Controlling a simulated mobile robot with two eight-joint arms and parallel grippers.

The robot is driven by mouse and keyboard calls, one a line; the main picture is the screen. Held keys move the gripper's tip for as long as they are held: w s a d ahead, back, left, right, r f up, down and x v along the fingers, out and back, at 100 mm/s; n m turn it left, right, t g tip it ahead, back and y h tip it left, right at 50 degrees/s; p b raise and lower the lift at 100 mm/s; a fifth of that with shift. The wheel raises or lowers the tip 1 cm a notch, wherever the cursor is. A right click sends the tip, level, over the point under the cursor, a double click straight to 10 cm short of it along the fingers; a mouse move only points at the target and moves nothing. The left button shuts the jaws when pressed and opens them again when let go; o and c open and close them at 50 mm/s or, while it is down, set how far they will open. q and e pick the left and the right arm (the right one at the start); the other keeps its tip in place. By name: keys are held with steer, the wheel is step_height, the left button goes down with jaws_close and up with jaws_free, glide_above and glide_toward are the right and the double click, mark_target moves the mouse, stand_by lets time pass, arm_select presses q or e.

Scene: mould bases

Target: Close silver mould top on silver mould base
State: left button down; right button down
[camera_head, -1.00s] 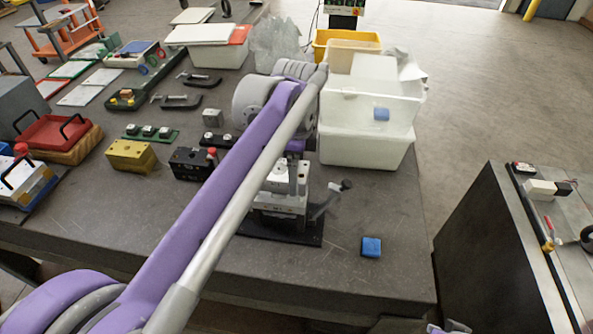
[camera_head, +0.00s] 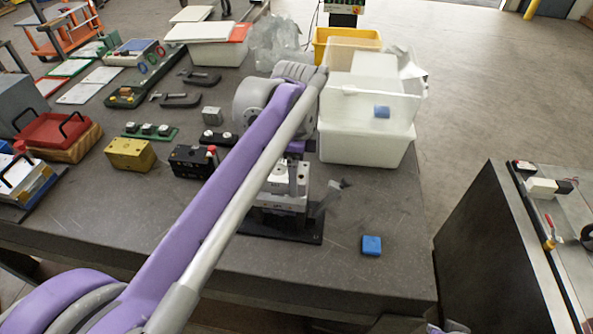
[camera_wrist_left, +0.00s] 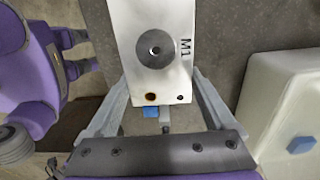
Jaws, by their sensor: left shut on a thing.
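My left gripper (camera_head: 297,172) reaches over the silver mould at the front of the table. In the left wrist view, its fingers (camera_wrist_left: 160,105) are shut on a silver block marked M1, the silver mould top (camera_wrist_left: 125,45), with a round hole in its upper face. In the head view, the silver mould top (camera_head: 284,186) is above the silver mould base (camera_head: 278,206), on a black plate (camera_head: 300,233). My left arm hides much of the mould, and I cannot tell whether top and base touch all round. My right gripper is not clearly in view.
A grey lever (camera_head: 328,197) stands right of the mould. A blue block (camera_head: 371,246) lies farther right. White bins (camera_head: 366,146) stand behind. Black (camera_head: 190,162) and yellow (camera_head: 130,155) mould blocks are to the left. The table's front right is mostly clear.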

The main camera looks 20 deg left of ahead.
arm_select(q)
steer(key=shift+f+b, duration=0.45)
steer(key=shift+f, duration=0.6)
arm_select(e)
steer(key=shift+s+f, duration=0.25)
steer(key=shift+f, duration=0.4)
arm_select(q)
jaws_free()
